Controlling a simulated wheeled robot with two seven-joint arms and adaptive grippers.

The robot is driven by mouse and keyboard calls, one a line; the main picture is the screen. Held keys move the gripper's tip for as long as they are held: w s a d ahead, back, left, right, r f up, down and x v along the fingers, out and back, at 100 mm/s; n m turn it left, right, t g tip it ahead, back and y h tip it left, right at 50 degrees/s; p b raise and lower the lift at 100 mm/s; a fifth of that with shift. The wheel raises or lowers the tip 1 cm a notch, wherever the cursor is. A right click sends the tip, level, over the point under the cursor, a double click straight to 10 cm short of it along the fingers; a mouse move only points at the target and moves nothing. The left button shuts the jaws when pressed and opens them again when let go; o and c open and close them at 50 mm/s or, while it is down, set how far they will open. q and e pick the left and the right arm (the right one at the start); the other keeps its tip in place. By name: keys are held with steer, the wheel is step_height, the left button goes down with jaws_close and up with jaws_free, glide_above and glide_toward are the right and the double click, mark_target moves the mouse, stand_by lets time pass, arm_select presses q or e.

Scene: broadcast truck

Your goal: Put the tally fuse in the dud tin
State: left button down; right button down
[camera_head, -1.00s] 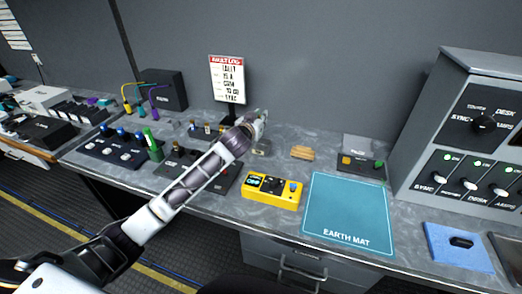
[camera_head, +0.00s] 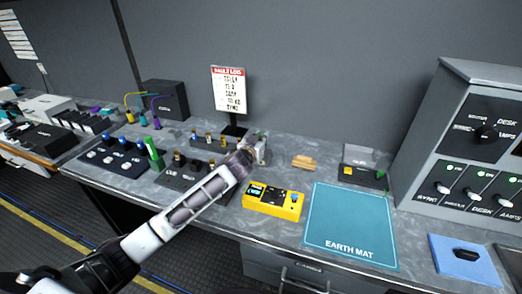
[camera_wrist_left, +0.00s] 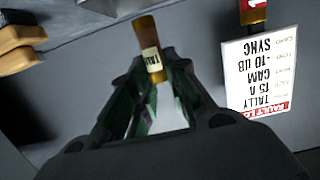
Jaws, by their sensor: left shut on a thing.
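My left gripper (camera_head: 258,147) reaches over the bench, just in front of the log card. In the left wrist view its fingers (camera_wrist_left: 155,88) are shut on the tally fuse (camera_wrist_left: 150,50), an amber cylinder with a pale label reading "TALLY". The fuse points away from the fingers and looks clear of the bench. In the head view it is too small or hidden to make out. I cannot surely identify the dud tin; a pale grey edge (camera_wrist_left: 125,6) at the top of the wrist view is cut off. My right gripper is not in view.
The fault log card (camera_head: 229,91) stands behind the gripper. Wooden blocks (camera_head: 305,162) and a yellow tester (camera_head: 272,201) lie to its right. The earth mat (camera_head: 350,225) is bare.

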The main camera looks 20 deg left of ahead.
arm_select(q)
step_height(320, 180, down, 4)
steer(key=shift+r, duration=0.1)
steer(key=shift+f, duration=0.55)
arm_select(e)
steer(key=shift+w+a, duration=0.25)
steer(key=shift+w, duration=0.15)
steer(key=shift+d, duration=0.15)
arm_select(q)
steer(key=shift+f+b, duration=0.15)
steer(key=shift+b, duration=0.2)
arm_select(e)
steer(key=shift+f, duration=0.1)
arm_select(q)
steer(key=c, duration=1.7)
jaws_free()
steer(key=shift+o, duration=0.2)
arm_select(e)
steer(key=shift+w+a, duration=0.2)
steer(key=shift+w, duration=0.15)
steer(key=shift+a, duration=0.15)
